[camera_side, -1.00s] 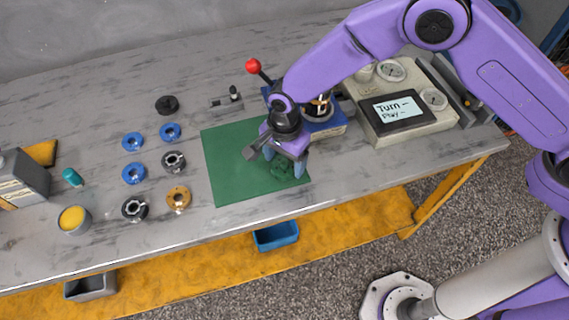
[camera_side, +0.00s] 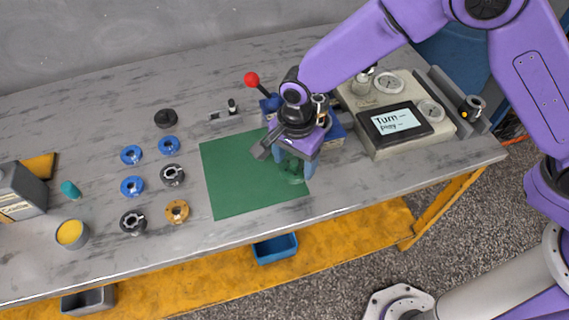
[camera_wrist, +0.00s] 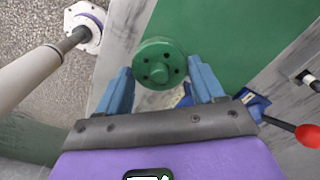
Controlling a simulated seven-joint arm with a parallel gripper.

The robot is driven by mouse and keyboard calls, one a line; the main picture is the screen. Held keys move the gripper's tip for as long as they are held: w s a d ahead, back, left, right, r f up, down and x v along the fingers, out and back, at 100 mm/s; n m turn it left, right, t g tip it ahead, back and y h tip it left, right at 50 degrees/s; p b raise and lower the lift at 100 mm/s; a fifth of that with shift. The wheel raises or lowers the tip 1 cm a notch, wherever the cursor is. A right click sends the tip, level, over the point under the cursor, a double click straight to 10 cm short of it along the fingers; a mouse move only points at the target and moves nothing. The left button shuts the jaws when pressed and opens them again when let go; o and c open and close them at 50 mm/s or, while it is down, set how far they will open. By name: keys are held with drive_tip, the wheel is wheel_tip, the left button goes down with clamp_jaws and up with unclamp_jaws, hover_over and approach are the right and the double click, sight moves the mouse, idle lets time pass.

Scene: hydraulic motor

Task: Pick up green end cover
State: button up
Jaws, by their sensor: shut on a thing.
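The green end cover (camera_wrist: 160,62) is a round green disc with small dark holes and a raised centre boss. In the wrist view it sits between the two blue fingers of my gripper (camera_wrist: 163,84). My gripper also shows in the side view (camera_side: 296,170), pointing down over the right part of the green mat (camera_side: 235,185). It is shut on the end cover, which is partly hidden by the fingers there (camera_side: 293,177). The cover appears to be lifted off the mat, but the gap is hard to judge.
A blue fixture (camera_side: 333,133) with a red-knobbed lever (camera_side: 252,79) stands just behind my gripper. A beige control box with a screen (camera_side: 397,119) is to the right. Several blue, black and orange rings lie left of the mat. The mat's left part is clear.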

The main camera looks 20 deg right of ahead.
drive_tip(key=r, duration=0.1)
drive_tip(key=s+d+r, duration=0.1)
drive_tip(key=s+r, duration=0.1)
drive_tip(key=shift+d+r, duration=0.15)
drive_tip(key=shift+d, duration=0.25)
drive_tip(key=s+d+r, duration=0.3)
drive_tip(key=s+d, duration=0.3)
drive_tip(key=shift+r, duration=0.25)
drive_tip(key=shift+r, duration=0.1)
drive_tip(key=shift+r, duration=0.7)
drive_tip(key=shift+w, duration=0.15)
